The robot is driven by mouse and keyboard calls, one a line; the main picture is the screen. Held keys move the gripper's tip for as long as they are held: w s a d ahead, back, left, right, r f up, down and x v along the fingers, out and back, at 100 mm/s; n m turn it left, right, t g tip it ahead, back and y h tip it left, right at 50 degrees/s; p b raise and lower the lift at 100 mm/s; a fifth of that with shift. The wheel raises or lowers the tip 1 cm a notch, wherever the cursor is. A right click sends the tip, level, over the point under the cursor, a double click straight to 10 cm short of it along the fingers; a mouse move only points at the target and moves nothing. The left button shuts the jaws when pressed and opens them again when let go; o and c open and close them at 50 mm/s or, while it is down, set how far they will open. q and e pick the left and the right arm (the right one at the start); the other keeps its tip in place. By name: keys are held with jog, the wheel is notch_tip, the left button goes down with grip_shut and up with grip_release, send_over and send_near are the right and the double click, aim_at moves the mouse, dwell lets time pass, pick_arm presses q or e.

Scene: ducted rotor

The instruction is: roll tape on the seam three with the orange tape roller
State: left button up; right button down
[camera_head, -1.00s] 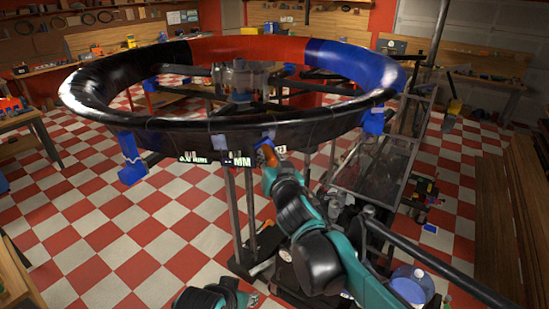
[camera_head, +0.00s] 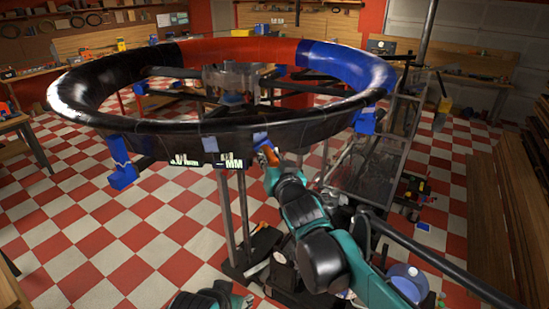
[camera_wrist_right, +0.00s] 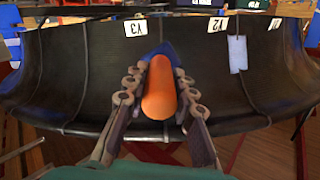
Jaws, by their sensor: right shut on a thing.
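The orange tape roller (camera_wrist_right: 158,90) is between the closed fingers of my right gripper (camera_wrist_right: 157,100). Its blue head (camera_wrist_right: 162,50) points at the black duct wall (camera_wrist_right: 75,75); I cannot tell whether it touches. In the head view the roller (camera_head: 271,156) and right gripper (camera_head: 272,165) are at the near side of the raised duct ring (camera_head: 185,135). Seam three itself is not clearly seen.
A tag marked 2 (camera_wrist_right: 217,23) is to the right, with a pale strip (camera_wrist_right: 237,55) on the wall near it. Blue brackets (camera_head: 121,162) hang under the ring. A tool cart (camera_head: 372,150) stands right of it. Checkered floor is open at the left.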

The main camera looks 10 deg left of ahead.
jog(key=shift+w+d+b, duration=0.3)
jog(key=shift+d, duration=0.4)
dwell(0.5)
jog(key=shift+a, duration=0.1)
jog(key=shift+s+a, duration=0.45)
jog(key=shift+a, duration=0.45)
jog(key=shift+s+a, duration=0.45)
jog(key=shift+a, duration=0.4)
jog(key=shift+s+d+f, duration=0.25)
jog(key=shift+s+d, duration=0.2)
jog(key=shift+s, duration=0.4)
jog(key=shift+s+d+f, duration=0.25)
jog(key=shift+s+d, duration=0.2)
jog(key=shift+s, duration=0.4)
jog(key=shift+s+d+f, duration=0.25)
jog(key=shift+s+d, duration=0.2)
jog(key=shift+s, duration=0.4)
